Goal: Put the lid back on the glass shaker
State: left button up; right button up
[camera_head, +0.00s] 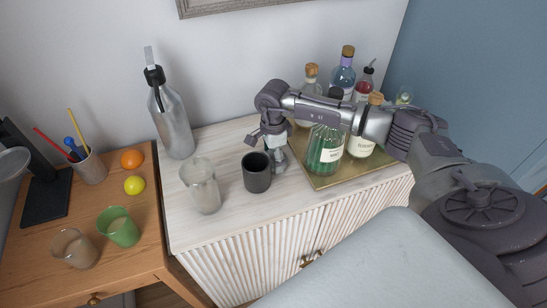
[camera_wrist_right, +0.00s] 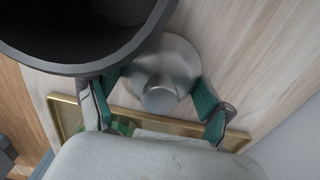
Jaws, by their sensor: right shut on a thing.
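The metal lid (camera_wrist_right: 165,75), silvery and domed with a small knob, sits between the two green-padded fingers of my right gripper (camera_wrist_right: 160,95) in the right wrist view. In the head view my right gripper (camera_head: 268,138) points down just behind and right of the dark cup, shut on the lid (camera_head: 279,160). The lid is low, at or just above the pale cabinet top; I cannot tell if it touches. The clear glass shaker (camera_head: 203,188) stands upright and open to the left of the dark cup.
The dark cup (camera_head: 257,174) stands between the lid and the shaker, close to my right gripper. A tall grey bottle (camera_head: 172,120) stands behind the shaker. A gold tray (camera_head: 322,184) with several bottles is at the right. The pale cabinet top (camera_head: 222,146) is clear behind the cup.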

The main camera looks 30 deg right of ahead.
jog(key=shift+r, duration=0.1)
pick_arm(q)
notch_tip(320, 180, down, 4)
jog(key=b, duration=0.3)
jog(key=shift+r+b, duration=0.15)
jog(key=shift+b, duration=0.2)
pick_arm(e)
notch_tip(320, 180, up, 18)
jog(key=shift+f, duration=0.1)
jog(key=s+a+f+n, duration=0.1)
jog(key=s+a+n, duration=0.1)
jog(key=n, duration=0.1)
jog(key=s+a+f+n, duration=0.2)
jog(key=a+n, duration=0.1)
jog(key=n, duration=0.1)
jog(key=s+a+f+n, duration=0.2)
jog(key=n, duration=0.1)
jog(key=shift+s+a+n, duration=0.2)
jog(key=shift+a+n, duration=0.1)
jog(key=s+a+f+n, duration=0.1)
jog(key=s+a+n, duration=0.1)
jog(key=n, duration=0.1)
jog(key=s+a+f+n, duration=0.1)
jog(key=s+n, duration=0.2)
jog(key=s+a+f+n, duration=0.1)
jog(key=s+a+n, duration=0.1)
jog(key=s+n, duration=0.1)
jog(key=shift+s+a+f+n, duration=0.1)
jog(key=shift+s+a+n, duration=0.2)
jog(key=shift+n, duration=0.3)
